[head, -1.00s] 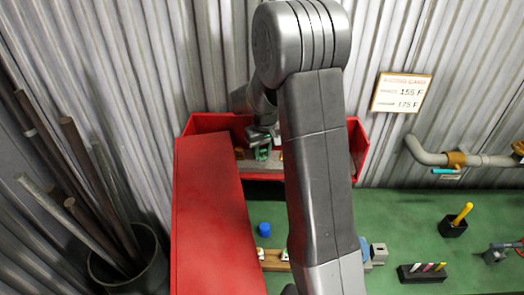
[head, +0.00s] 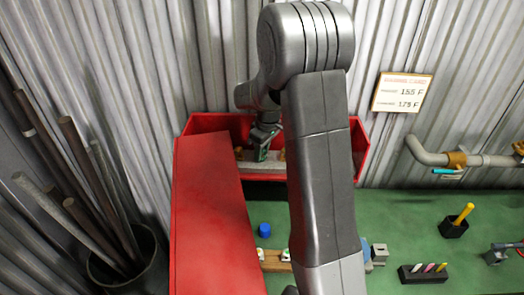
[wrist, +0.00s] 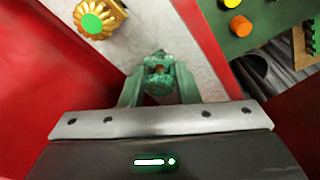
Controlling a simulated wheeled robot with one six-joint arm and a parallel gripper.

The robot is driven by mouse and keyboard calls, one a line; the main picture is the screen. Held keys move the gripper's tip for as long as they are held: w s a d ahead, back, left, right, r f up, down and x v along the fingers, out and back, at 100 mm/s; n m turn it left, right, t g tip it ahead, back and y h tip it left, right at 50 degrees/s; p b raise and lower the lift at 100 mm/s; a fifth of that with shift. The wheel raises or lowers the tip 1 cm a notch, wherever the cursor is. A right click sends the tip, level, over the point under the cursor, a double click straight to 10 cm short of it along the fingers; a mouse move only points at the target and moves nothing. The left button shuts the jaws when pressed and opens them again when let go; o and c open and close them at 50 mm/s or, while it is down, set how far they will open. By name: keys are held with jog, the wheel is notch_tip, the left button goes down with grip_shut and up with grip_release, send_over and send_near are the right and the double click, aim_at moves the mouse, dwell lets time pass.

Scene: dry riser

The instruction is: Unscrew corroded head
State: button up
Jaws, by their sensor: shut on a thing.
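The corroded head (wrist: 158,80) is a rough green fitting with a small brownish centre, in the middle of the wrist view. My gripper (wrist: 159,88) has its two green fingers on either side of it, shut on it. In the head view my gripper (head: 262,152) reaches down inside the open red box (head: 358,150), over a grey pipe (head: 262,168). The corroded head is hidden there by my fingers. A brass head (wrist: 98,18) with a bright green centre stands up and left of my gripper in the wrist view.
The red box walls stand close around my gripper. A red panel (head: 210,220) covers the front left. The green bench (head: 410,225) holds a blue cap (head: 264,230), a wooden strip (head: 275,262), a black marker holder (head: 423,274) and a yellow-handled tool (head: 463,213).

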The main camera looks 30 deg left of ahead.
jog(key=n, duration=0.5)
jog(key=shift+r+n+g+b, duration=0.1)
jog(key=shift+n+g+b, duration=0.2)
jog(key=shift+g+b, duration=0.1)
jog(key=o, duration=1.1)
jog(key=shift+c, duration=0.2)
jog(key=m, duration=0.4)
jog(key=shift+t+b, duration=0.35)
jog(key=shift+t, duration=0.05)
jog(key=m, duration=0.5)
jog(key=shift+t, duration=0.3)
jog(key=m+b, duration=0.1)
jog(key=m, duration=0.3)
jog(key=shift+m+t, duration=0.3)
jog(key=m+h, duration=0.1)
jog(key=m, duration=0.2)
jog(key=shift+m, duration=0.3)
